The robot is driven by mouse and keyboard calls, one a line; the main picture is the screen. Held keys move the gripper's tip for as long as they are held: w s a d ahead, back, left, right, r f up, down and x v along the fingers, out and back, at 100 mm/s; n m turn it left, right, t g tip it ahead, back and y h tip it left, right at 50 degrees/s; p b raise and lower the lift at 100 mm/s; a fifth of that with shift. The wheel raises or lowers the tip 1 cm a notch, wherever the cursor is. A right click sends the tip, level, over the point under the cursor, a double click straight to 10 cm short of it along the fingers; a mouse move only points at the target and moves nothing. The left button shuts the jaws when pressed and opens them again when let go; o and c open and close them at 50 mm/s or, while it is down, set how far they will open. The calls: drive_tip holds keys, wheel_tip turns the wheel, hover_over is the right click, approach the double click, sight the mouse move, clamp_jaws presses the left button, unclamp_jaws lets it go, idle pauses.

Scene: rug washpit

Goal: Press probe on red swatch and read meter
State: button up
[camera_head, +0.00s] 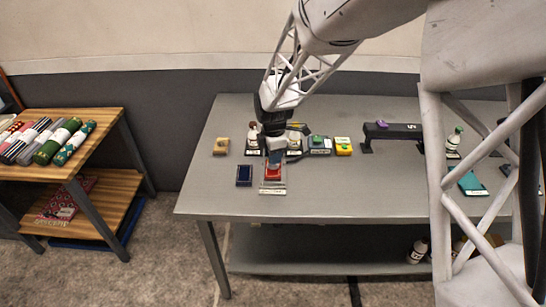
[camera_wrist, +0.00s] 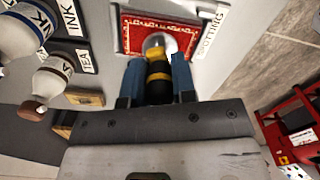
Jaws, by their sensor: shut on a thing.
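The red swatch (camera_head: 272,173) lies on a pale labelled plate at the front left of the grey table. In the wrist view the red swatch (camera_wrist: 132,35) shows a white patterned border, with its middle partly hidden by the probe. My gripper (camera_wrist: 158,72) has its blue fingers shut on the probe (camera_wrist: 158,68), a black and yellow body with a round silvery end. That end is over the swatch; I cannot tell whether it touches. In the head view my gripper (camera_head: 274,157) is right above the swatch, pointing down. I cannot make out a meter for certain.
Bottles labelled INK (camera_wrist: 28,30) and TEA (camera_wrist: 52,75) stand beside the swatch. A dark blue pad (camera_head: 244,175), a yellow box (camera_head: 343,146) and a black raised bar (camera_head: 392,130) are on the table (camera_head: 350,190). Rolled rugs (camera_head: 58,141) lie on the left shelf. The table's front middle is clear.

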drive_tip(key=shift+r, duration=2.95)
